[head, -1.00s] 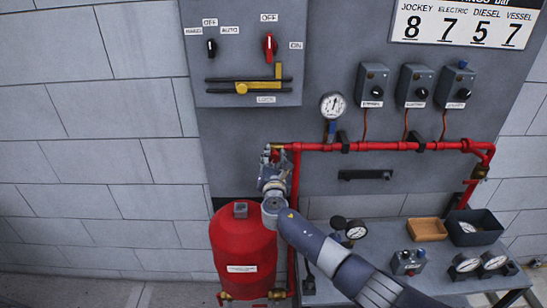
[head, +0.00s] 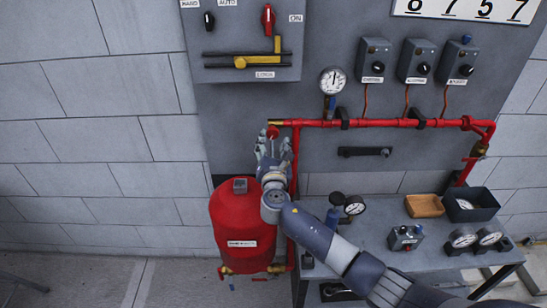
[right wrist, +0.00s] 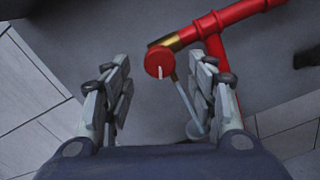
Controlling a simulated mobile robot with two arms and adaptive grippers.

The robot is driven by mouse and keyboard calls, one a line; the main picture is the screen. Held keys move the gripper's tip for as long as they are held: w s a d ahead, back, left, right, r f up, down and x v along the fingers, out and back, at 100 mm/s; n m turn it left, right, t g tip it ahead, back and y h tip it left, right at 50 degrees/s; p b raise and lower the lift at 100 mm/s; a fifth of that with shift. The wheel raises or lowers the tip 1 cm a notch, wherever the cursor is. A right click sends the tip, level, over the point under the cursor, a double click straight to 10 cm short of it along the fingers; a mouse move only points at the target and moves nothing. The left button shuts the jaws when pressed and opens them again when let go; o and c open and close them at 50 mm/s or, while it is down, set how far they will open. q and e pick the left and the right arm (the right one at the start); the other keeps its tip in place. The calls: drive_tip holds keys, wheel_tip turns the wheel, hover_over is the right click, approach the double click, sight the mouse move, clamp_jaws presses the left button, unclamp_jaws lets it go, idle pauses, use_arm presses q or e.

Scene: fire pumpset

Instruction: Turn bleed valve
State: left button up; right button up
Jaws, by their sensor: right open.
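The bleed valve shows as a small red round knob (head: 272,132) at the left end of the red pipe, above the red tank. In the right wrist view the knob (right wrist: 158,63) has a pale mark on its face and a brass fitting behind it. My right gripper (head: 272,149) is open, just below the knob in the head view. In the right wrist view its fingers (right wrist: 163,75) are spread, one on each side of the knob, with visible gaps and nothing held. My left gripper is not in view.
The red tank (head: 239,230) stands below my right gripper. The red pipe (head: 385,123) runs right along the grey panel, with a gauge (head: 332,80) above it. A table (head: 370,247) at right carries gauges, a grey box (head: 404,238) and trays.

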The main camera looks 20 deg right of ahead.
drive_tip(key=v, duration=0.6)
drive_tip(key=shift+s, duration=0.2)
